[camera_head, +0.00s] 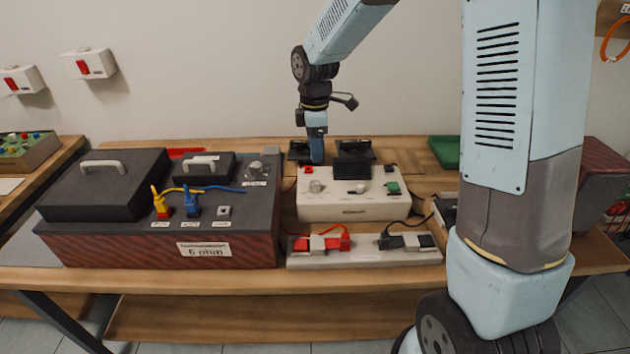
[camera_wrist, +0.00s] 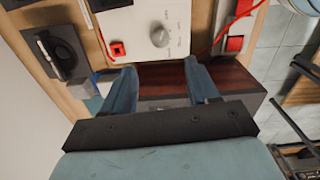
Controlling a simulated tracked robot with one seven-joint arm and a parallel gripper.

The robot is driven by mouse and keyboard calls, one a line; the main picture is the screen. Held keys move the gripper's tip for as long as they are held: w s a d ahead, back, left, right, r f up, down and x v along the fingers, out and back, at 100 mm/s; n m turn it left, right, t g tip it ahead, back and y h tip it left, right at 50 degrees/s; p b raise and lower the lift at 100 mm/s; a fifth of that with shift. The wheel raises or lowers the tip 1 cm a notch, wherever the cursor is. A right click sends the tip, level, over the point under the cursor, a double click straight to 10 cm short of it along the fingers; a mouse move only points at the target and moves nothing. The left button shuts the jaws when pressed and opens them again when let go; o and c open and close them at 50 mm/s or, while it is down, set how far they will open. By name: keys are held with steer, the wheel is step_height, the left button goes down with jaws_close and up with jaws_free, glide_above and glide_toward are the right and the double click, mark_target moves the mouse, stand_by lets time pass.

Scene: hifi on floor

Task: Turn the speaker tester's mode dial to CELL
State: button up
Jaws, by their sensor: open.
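The speaker tester is a white box (camera_head: 350,207) with a dark display, standing on the bench. Its mode dial, a round grey knob (camera_head: 316,186), is at the left of its top panel; it also shows in the wrist view (camera_wrist: 160,37), with small labels around it that I cannot read. Which label it points to is too small to tell. My gripper (camera_head: 316,160) is at the tester's back left, above the bench. In the wrist view my gripper (camera_wrist: 160,68) is open and empty, its two fingers apart, with the dial beyond the fingertips and no contact visible.
A red switch (camera_wrist: 117,48) sits near the dial. A dark-red box (camera_head: 180,246) with a black top, plugs and cables stands close on the left. A grey strip (camera_head: 365,258) with red and black clips lies in front. A green tray (camera_head: 445,151) is at the back right.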

mark_target(315, 183)
step_height(315, 183, down, 12)
steer(key=shift+r, duration=0.15)
stand_by(0.3)
steer(key=shift+c, duration=0.3)
steer(key=c, duration=1)
